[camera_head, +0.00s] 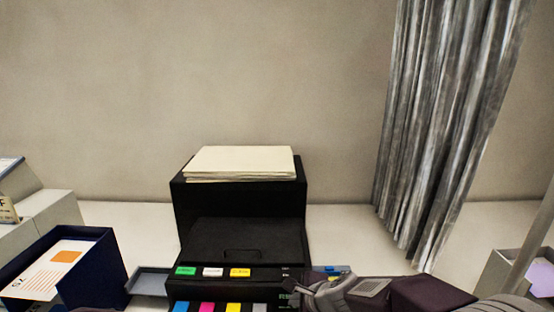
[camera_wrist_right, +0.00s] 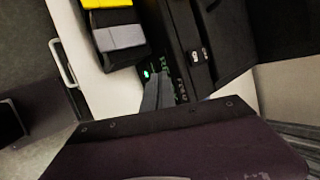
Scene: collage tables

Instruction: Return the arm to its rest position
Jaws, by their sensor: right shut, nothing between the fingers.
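My right gripper (camera_head: 298,288) is at the lower right of the black printer (camera_head: 245,240) in the head view, its arm coming in from the right. Its fingers are shut and empty, close to the printer's front panel. In the right wrist view the shut gripper (camera_wrist_right: 158,88) points at the panel beside a small green light. I cannot tell whether the fingertips touch the panel. My left gripper is not in view.
Paper (camera_head: 241,161) lies on top of the printer. Coloured cartridges show at its front. A dark blue box (camera_head: 107,262) with a printed sheet stands at left. A grey curtain (camera_head: 445,120) hangs at right.

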